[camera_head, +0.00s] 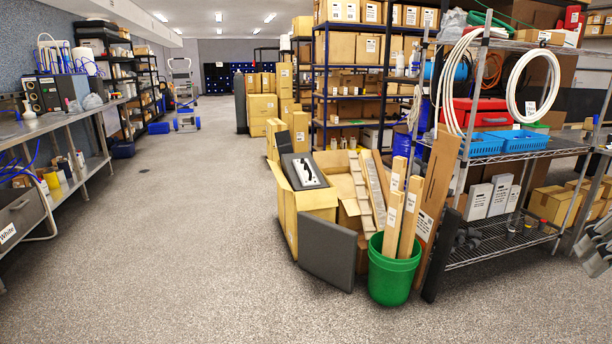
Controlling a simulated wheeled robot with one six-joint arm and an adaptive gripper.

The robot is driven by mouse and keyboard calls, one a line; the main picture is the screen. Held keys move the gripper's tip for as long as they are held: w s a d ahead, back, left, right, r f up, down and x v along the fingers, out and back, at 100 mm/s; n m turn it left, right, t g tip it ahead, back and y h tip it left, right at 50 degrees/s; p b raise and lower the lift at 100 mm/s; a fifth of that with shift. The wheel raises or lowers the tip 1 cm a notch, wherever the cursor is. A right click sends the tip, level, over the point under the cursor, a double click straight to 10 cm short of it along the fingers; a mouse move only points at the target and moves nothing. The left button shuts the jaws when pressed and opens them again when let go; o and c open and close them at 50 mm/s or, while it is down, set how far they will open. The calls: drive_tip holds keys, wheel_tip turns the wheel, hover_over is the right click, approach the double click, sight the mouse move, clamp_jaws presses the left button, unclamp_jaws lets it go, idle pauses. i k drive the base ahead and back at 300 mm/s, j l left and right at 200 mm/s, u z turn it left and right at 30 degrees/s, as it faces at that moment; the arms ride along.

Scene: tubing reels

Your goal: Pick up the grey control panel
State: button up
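A grey panel with a white face and black marks (304,170) lies tilted on top of an open cardboard box in the middle of the head view. It looks most like the control panel, but its details are too small to be sure. A plain dark grey slab (328,256) leans against the front of the boxes, its lower edge on the floor.
A green bucket (392,276) holding wooden strips stands right of the slab. A wire shelf (500,250) with blue trays (484,144) and hoses stands at right. A workbench (60,122) lines the left. The carpeted aisle (190,210) between is clear.

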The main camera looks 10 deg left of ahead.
sight(306, 174)
drive_tip(key=i+j+u, duration=0.35)
drive_tip(key=j, duration=0.2)
drive_tip(key=i+j+u, duration=0.45)
drive_tip(key=i, duration=0.35)
drive_tip(key=i+j+u, duration=0.15)
drive_tip(key=i+j, duration=0.15)
drive_tip(key=i, duration=0.25)
drive_tip(key=i+j+u, duration=0.15)
drive_tip(key=i, duration=0.4)
drive_tip(key=i+l+u, duration=0.2)
drive_tip(key=i, duration=1.4)
drive_tip(key=i+z, duration=0.25)
drive_tip(key=i, duration=0.15)
drive_tip(key=i+j+z, duration=0.25)
drive_tip(key=i, duration=0.2)
drive_tip(key=i+l+z, duration=0.1)
drive_tip(key=z, duration=0.35)
drive_tip(key=i+z, duration=0.3)
drive_tip(key=z, duration=0.15)
drive_tip(key=i+z, duration=0.2)
drive_tip(key=z, duration=0.25)
drive_tip(key=i+z, duration=0.45)
